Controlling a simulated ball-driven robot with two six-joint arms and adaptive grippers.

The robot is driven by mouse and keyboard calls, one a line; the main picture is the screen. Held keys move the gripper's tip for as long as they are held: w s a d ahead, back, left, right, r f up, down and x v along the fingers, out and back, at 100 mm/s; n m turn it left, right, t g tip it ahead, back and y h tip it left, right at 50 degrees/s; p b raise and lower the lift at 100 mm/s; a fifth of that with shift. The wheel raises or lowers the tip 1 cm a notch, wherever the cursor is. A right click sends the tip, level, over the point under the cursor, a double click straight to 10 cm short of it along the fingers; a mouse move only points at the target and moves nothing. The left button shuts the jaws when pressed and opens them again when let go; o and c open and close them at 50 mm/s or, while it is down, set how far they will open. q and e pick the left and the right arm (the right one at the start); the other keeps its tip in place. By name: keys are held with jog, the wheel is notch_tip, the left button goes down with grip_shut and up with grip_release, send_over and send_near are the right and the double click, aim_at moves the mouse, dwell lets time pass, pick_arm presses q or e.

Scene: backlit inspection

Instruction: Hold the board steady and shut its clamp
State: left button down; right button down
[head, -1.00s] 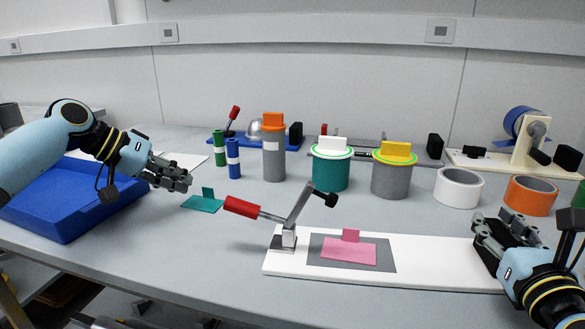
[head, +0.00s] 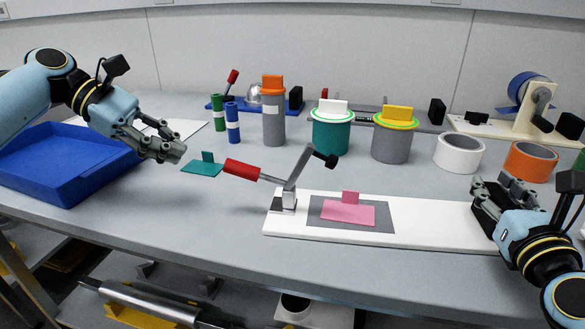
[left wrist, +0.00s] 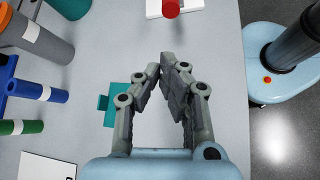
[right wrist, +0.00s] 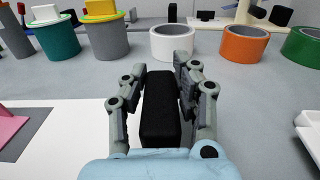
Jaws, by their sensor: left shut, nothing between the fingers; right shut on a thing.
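The white board (head: 410,232) lies on the table with a grey pad (head: 384,235) and a pink tabbed piece (head: 348,213) on it. Its clamp (head: 290,194) stands at the board's left end. The clamp's arm is raised, its black tip above the pad, and its red handle (head: 242,169) points left. The handle's end also shows in the left wrist view (left wrist: 171,9). My left gripper (head: 180,153) is shut and empty, left of the handle and apart from it. My right gripper (right wrist: 160,75) is shut on a black block (right wrist: 160,115) at the board's right end.
A teal tabbed piece (head: 203,168) lies between my left gripper and the handle. A blue tray (head: 60,170) is at the left. Canisters (head: 331,135) and tape rolls (head: 459,153) stand behind the board. The table in front of the board is clear.

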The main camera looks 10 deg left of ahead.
jog(key=shift+f, duration=0.1)
pick_arm(q)
jog(key=x, duration=0.6)
jog(key=s+x, duration=0.1)
jog(key=x, duration=0.2)
jog(key=shift+d+r, duration=0.3)
jog(key=shift+d, duration=0.15)
jog(key=shift+r, duration=0.15)
jog(key=shift+d+r, duration=0.1)
jog(key=shift+r, duration=0.7)
jog(key=d+r, duration=0.1)
jog(key=r, duration=0.1)
jog(key=d+r, duration=0.2)
jog(key=r, duration=0.1)
jog(key=d+r, duration=0.1)
jog(key=r, duration=0.1)
jog(key=shift+w+d+r, duration=0.2)
jog(key=shift+d+r, duration=0.1)
jog(key=shift+w+d+r, duration=0.1)
jog(key=shift+d+r, duration=0.25)
jog(key=shift+d, duration=0.25)
jog(key=shift+w+d+r, duration=0.1)
jog(key=shift+d+r, duration=0.25)
jog(key=shift+d, duration=0.3)
jog(key=shift+r, duration=0.15)
